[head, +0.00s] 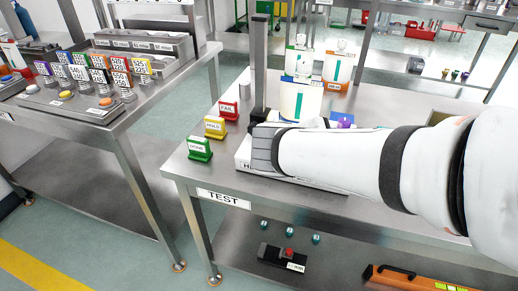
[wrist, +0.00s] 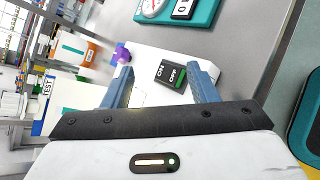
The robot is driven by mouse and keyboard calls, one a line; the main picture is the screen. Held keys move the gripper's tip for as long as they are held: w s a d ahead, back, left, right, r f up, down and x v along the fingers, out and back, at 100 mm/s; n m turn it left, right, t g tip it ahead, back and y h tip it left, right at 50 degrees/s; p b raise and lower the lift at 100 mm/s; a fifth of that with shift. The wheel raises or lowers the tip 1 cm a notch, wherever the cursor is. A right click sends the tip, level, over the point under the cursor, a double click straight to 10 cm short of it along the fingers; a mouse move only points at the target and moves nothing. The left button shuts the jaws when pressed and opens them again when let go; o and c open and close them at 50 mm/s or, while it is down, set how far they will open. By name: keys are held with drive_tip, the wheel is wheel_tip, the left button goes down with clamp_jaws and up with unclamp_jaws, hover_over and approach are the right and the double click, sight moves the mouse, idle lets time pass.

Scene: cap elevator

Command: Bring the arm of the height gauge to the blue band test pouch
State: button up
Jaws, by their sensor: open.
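The height gauge has a dark upright column (head: 259,65) and a white base (head: 242,158), largely hidden behind my arm in the head view. In the wrist view a white plate carries an ON/OFF switch (wrist: 172,76) and a purple knob (wrist: 122,53). The knob also shows in the head view (head: 346,121). White pouches with teal marks stand behind; the front one (head: 300,103) shows some blue low down and appears to be the blue band pouch. It seems to show at the left in the wrist view (wrist: 37,127). My gripper (wrist: 160,70) is open and empty over the plate.
Another pouch has an orange band (wrist: 91,52). Red FAIL (head: 228,111), yellow HOLD (head: 214,127) and green DONE (head: 200,149) blocks line the table's left edge. A teal dial device (wrist: 205,12) lies beyond the plate. A second table (head: 60,112) stands left across a gap.

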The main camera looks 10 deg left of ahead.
sight(253, 132)
drive_tip(key=a+f+n+t+b, duration=0.1)
drive_tip(key=a, duration=0.2)
drive_tip(key=w+a+f+n+t+y+b, duration=0.1)
drive_tip(key=a+f+n+b, duration=0.1)
drive_tip(key=a, duration=0.1)
drive_tip(key=a+f+n+t+b, duration=0.1)
drive_tip(key=a+n+t+b, duration=0.1)
drive_tip(key=a, duration=0.1)
drive_tip(key=shift+w+a+f, duration=0.15)
drive_tip(key=shift+a+f, duration=0.05)
drive_tip(key=a+n+t+y+b, duration=0.1)
drive_tip(key=a+n, duration=0.1)
drive_tip(key=a, duration=0.1)
drive_tip(key=s+a+n+t+y+b, duration=0.1)
drive_tip(key=a+n+y+b, duration=0.1)
drive_tip(key=a, duration=0.2)
drive_tip(key=s+a+f+n+t+y+b, duration=0.1)
drive_tip(key=a+n+t+b, duration=0.1)
drive_tip(key=a, duration=0.2)
drive_tip(key=shift+s+a+y, duration=0.1)
drive_tip(key=shift+a+y, duration=0.1)
drive_tip(key=shift+y, duration=0.2)
drive_tip(key=shift+w+r, duration=0.1)
drive_tip(key=shift+w, duration=0.15)
drive_tip(key=w, duration=0.2)
drive_tip(key=w+b, duration=0.1)
drive_tip(key=w, duration=0.4)
drive_tip(key=shift+d+b, duration=0.25)
drive_tip(key=shift+b, duration=0.1)
